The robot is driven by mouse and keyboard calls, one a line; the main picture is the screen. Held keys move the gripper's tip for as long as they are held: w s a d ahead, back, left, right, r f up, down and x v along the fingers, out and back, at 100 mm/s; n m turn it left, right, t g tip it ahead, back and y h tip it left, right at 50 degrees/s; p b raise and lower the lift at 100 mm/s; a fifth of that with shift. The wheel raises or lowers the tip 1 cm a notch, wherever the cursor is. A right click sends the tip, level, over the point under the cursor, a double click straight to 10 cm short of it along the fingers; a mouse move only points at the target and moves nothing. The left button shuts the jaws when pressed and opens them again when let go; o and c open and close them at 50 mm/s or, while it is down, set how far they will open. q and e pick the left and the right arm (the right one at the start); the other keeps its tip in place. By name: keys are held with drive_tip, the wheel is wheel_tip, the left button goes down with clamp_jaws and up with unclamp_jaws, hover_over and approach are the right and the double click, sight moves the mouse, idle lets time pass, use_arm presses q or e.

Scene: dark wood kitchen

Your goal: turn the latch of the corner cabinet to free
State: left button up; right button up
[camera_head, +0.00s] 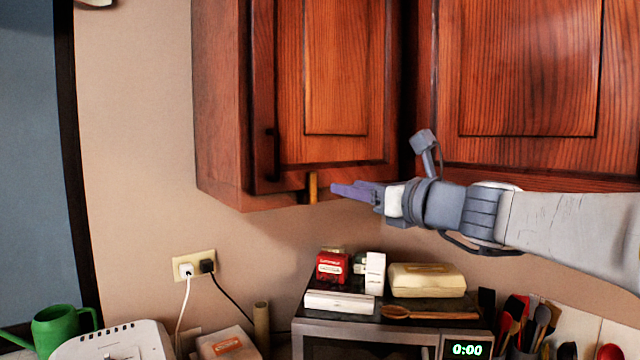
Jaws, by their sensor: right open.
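The corner cabinet (345,65) is dark reddish wood and hangs on the wall, its door closed. A dark handle (271,153) is upright near the door's lower left. The latch (312,187) is a small yellow-brown upright bar at the door's lower edge, with a dark piece beside it on the left. My right gripper (335,188) comes in from the right, its purple fingers pointing left at the latch. It is open, with a small gap showing between the fingertips and the latch. My left gripper is not in view.
Below stands a microwave (375,335) with boxes, a red tin (332,266) and a wooden spoon (435,313) on top. A second wall cabinet (530,70) is behind my right arm. A toaster (115,342) and green watering can (62,328) are lower left.

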sight(314, 181)
drive_tip(key=p+x, duration=0.3)
drive_tip(key=x, duration=0.5)
drive_tip(key=shift+w+a+r, duration=0.1)
drive_tip(key=shift+w+a, duration=0.05)
drive_tip(key=shift+a, duration=0.1)
drive_tip(key=shift+x, duration=0.8)
clamp_jaws()
